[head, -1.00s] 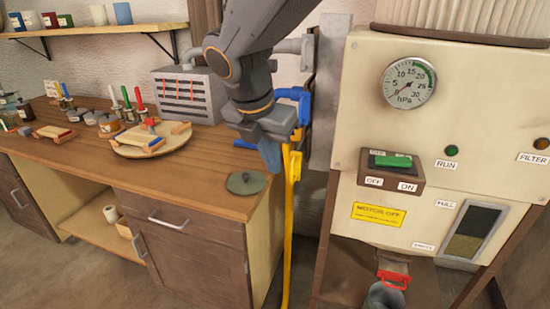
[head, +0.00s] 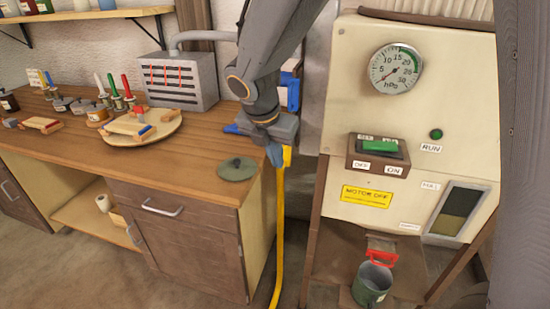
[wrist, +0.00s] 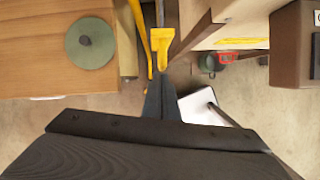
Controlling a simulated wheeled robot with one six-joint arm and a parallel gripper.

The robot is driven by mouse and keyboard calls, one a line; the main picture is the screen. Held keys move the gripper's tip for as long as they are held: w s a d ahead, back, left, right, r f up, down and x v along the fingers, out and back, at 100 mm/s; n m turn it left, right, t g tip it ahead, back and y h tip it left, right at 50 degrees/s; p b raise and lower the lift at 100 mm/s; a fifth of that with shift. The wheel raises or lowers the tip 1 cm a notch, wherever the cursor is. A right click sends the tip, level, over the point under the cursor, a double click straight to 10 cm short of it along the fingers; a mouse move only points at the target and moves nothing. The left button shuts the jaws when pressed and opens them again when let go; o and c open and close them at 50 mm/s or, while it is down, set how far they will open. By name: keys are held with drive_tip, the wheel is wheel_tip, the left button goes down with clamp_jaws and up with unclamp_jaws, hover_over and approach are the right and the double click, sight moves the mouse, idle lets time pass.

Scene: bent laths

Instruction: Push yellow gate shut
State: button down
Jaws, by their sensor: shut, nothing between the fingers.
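The yellow gate (head: 287,156) shows as a small yellow tab beside the bench's right end, at the top of a yellow pipe (head: 280,235). My gripper partly hides it in the head view. In the wrist view the gate (wrist: 161,45) has a rounded yellow end just beyond my fingertips, with the pipe (wrist: 138,22) to its left. My gripper (head: 276,158) points down beside the gate, shut and empty. In the wrist view my closed fingertips (wrist: 161,80) are very near the gate's end; I cannot tell whether they touch. How far the gate stands open is unclear.
A wooden bench (head: 205,178) with a green-grey lid (head: 237,169) lies left. A blue part (head: 291,92) sits behind my arm. Bare floor lies between bench and machine.

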drive_tip(key=w+d+p, duration=0.2)
drive_tip(key=w+p, duration=0.1)
drive_tip(key=w, duration=0.4)
drive_tip(key=shift+w+d+p, duration=0.15)
drive_tip(key=shift+d+p, duration=0.15)
drive_tip(key=shift+p, duration=0.05)
drive_tip(key=shift+r, duration=0.1)
